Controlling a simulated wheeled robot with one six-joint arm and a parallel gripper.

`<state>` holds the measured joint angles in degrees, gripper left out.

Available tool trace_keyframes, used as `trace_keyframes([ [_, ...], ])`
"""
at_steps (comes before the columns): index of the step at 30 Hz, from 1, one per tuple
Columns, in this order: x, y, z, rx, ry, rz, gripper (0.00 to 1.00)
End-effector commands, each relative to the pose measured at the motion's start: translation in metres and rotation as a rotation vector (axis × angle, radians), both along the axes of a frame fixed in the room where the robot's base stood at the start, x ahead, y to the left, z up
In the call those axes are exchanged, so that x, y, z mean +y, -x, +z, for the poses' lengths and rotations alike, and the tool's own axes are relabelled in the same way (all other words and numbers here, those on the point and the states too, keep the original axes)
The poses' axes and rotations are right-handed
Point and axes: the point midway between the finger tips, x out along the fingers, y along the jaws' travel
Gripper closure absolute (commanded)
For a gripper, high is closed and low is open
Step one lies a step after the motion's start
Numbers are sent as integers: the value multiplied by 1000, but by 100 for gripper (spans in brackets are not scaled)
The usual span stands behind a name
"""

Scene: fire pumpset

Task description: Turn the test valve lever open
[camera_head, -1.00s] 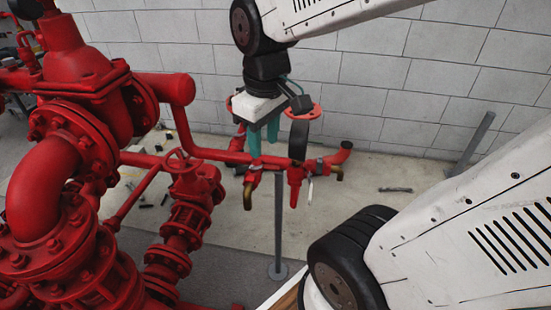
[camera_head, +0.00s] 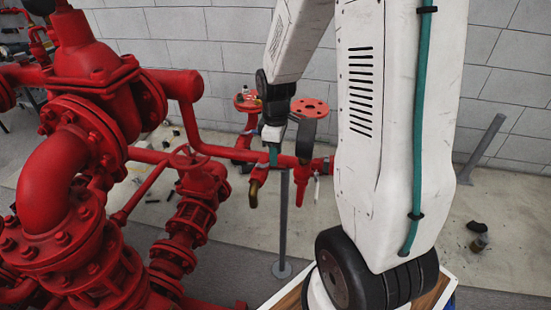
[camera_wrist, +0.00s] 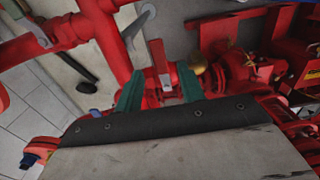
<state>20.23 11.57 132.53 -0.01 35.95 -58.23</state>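The red test pipe (camera_head: 229,154) runs across the middle of the head view, with a brass elbow outlet (camera_head: 254,192) hanging from it. My gripper (camera_head: 273,155) is at this pipe, just above the brass outlet, and is seen nearly edge-on. In the wrist view its two teal fingers (camera_wrist: 160,88) are apart. A small pale grey strip, apparently the test valve lever (camera_wrist: 165,82), shows between them beside a red fitting; I cannot tell whether either finger touches it. The brass part (camera_wrist: 196,64) is just right of the fingers. The lever is not clear in the head view.
Large red pump piping (camera_head: 60,185) and a red handwheel valve (camera_head: 197,180) fill the left. A grey post (camera_head: 283,220) stands below the test pipe. Red flanges (camera_head: 309,107) rise behind my gripper. My arm hides the right end of the pipe.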

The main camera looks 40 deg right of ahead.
Motion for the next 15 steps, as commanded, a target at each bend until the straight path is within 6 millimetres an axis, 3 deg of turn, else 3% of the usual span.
trace_keyframes([
  [6,0,0,-23,1,0,0,61],
  [15,0,0,-27,-1,0,-1,61],
])
